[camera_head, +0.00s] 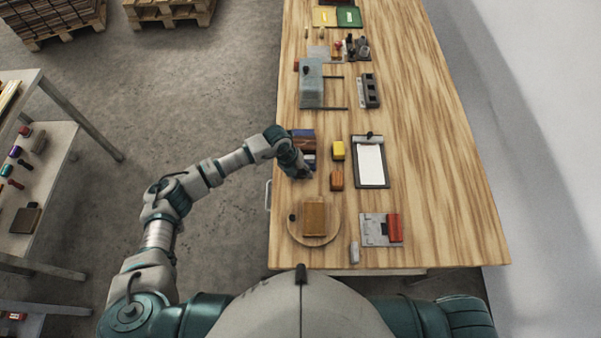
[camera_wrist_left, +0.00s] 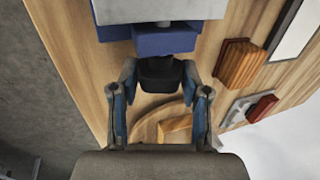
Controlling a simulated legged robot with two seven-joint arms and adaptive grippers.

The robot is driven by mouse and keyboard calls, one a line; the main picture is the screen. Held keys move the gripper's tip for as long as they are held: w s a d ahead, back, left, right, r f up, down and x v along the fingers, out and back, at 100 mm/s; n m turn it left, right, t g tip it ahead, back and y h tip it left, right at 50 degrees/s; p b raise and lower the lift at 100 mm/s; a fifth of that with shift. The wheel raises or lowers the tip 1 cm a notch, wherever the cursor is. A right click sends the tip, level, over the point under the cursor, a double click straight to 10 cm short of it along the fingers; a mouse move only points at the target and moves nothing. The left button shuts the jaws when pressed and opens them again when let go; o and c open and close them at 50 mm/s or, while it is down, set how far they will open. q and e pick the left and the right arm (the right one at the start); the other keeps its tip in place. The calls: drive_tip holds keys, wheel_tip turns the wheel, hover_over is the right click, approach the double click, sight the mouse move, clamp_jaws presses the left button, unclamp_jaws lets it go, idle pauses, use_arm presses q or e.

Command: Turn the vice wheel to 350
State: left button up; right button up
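The likely vice is a blue block with a grey upper part (camera_wrist_left: 165,40) in the left wrist view. In the head view its blue and brown top (camera_head: 303,134) shows at the left edge of the bench, partly hidden by my left gripper. A black part, perhaps the wheel (camera_wrist_left: 160,75), sits at the block's near side. My left gripper (camera_head: 300,170) has its fingertips (camera_wrist_left: 160,70) on either side of this black part, very close to it. I cannot tell whether they touch it. No number or scale is readable. My right gripper is not in view.
A yellow block (camera_head: 338,151), an orange-brown block (camera_head: 336,179) and a clipboard (camera_head: 372,179) lie right of the gripper. A round board (camera_head: 330,235) with a brown block is nearer me. A blue-grey fixture (camera_head: 311,82) stands farther up. The bench's right side is clear.

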use_arm(q)
drive_tip(key=shift+c, duration=0.5)
drive_tip(key=shift+d+r+y, duration=0.1)
drive_tip(key=shift+y, duration=0.3)
drive_tip(key=shift+y, duration=0.3)
drive_tip(key=shift+d+y, duration=0.1)
drive_tip(key=shift+y, duration=0.5)
drive_tip(key=shift+d+y, duration=0.1)
drive_tip(key=shift+y, duration=1)
drive_tip(key=shift+y+b, duration=0.8)
drive_tip(key=shift+y, duration=0.2)
